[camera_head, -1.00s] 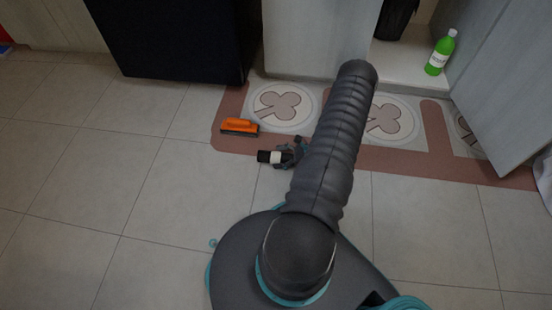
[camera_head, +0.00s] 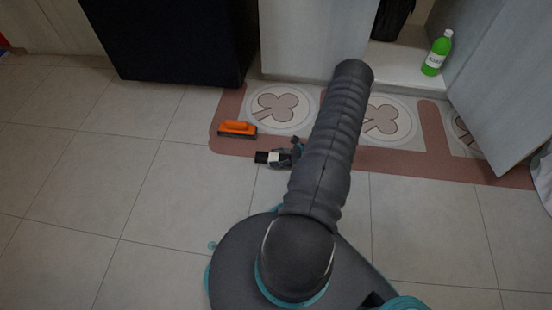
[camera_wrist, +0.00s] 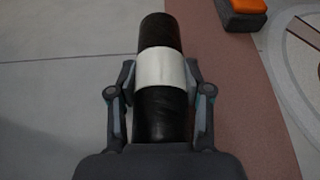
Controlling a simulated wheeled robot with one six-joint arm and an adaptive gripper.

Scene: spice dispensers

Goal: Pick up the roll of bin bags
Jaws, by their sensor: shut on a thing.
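The roll of bin bags (camera_wrist: 161,108) is a black cylinder with a white band around its middle. In the wrist view it lies lengthwise between the two fingers of my gripper (camera_wrist: 160,88), which is shut on it at the white band. In the head view the roll (camera_head: 263,157) shows its black end and white band to the left of my gripper (camera_head: 296,152), close to the mat's edge. My arm hides part of the gripper there. I cannot tell whether the roll touches the floor.
An orange and black brush (camera_head: 237,129) lies on the patterned mat (camera_head: 400,158) just beyond the roll. A green bottle (camera_head: 436,54) stands in the open cupboard at the back right. A dark cabinet (camera_head: 170,40) stands at the back left. The tiled floor at left is clear.

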